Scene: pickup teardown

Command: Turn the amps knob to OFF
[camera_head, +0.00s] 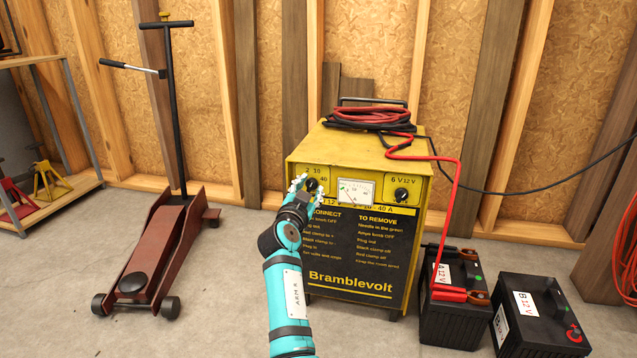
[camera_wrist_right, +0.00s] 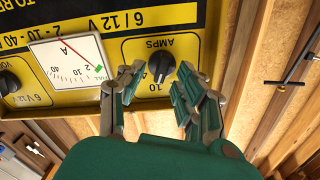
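The black amps knob (camera_head: 311,185) is at the upper left of the yellow Bramblevolt charger (camera_head: 412,170). The upside-down right wrist view shows the knob (camera_wrist_right: 161,66) under its AMPS label; its pale mark seems to point toward the 10. My right gripper (camera_head: 303,184) is in front of the knob in the head view. In the wrist view my right gripper (camera_wrist_right: 158,88) is open, with one finger on each side of the knob and gaps visible. Whether a fingertip touches the panel is unclear. My left gripper is not in view.
A meter (camera_head: 356,192) and a volts knob (camera_head: 401,195) sit right of the amps knob. Red and black cables (camera_head: 372,117) lie on top. A red clamp (camera_head: 449,293) is on the battery (camera_head: 453,318); another battery (camera_head: 541,312) stands beside it. A floor jack (camera_head: 160,250) stands left.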

